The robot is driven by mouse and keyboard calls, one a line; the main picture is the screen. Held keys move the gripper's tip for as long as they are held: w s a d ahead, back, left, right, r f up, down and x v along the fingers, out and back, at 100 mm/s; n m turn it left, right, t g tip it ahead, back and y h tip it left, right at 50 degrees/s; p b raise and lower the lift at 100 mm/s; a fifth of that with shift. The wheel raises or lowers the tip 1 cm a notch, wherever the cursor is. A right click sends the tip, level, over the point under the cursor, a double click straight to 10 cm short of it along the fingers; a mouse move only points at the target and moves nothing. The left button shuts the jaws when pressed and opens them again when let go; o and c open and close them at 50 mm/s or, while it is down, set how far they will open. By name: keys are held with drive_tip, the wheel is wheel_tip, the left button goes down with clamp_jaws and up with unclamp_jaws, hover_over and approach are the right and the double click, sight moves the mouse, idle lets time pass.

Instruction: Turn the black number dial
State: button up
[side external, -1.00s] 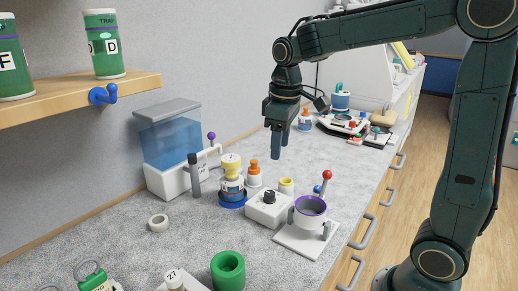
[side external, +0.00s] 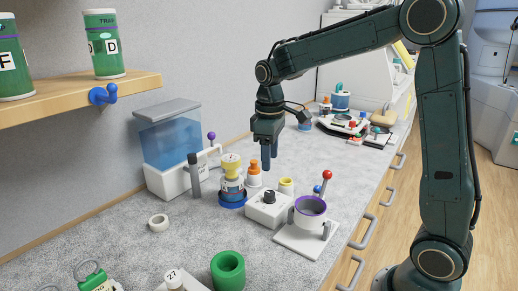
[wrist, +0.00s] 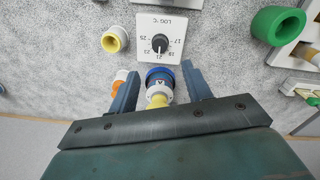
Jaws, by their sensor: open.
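The black number dial (side external: 269,197) stands on top of a white box (side external: 266,213) on the grey counter. In the wrist view the dial (wrist: 161,43) sits at the top middle, ringed by printed numbers on the box's white face (wrist: 175,25), with its white mark toward the bottom of the picture. My gripper (side external: 268,158) points down above the counter, above and apart from the dial. In the wrist view my gripper (wrist: 162,84) has its two fingers spread with nothing held. A yellow-topped bottle in a blue base shows between them, lower down.
The yellow-topped bottle (side external: 231,180) and an orange-capped bottle (side external: 254,173) stand beside the box. A yellow ring (side external: 286,187) is behind it. A purple-rimmed cup (side external: 311,207) with a red-knobbed lever (side external: 327,175) is close on the right. The front-left counter has free room.

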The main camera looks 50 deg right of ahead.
sight(269, 193)
drive_tip(key=f, duration=1.1)
drive_tip(key=shift+d+f, duration=0.1)
drive_tip(key=shift+d, duration=0.1)
drive_tip(key=c, duration=1)
drive_tip(key=shift+m, duration=0.4)
drive_tip(key=shift+o, duration=0.2)
drive_tip(key=m, duration=0.3)
drive_tip(key=shift+w+m, duration=0.1)
drive_tip(key=shift+m, duration=0.2)
drive_tip(key=m, duration=0.3)
drive_tip(key=shift+m, duration=0.3)
drive_tip(key=m, duration=0.6)
drive_tip(key=shift+m+g, duration=0.3)
drive_tip(key=shift+m, duration=0.1)
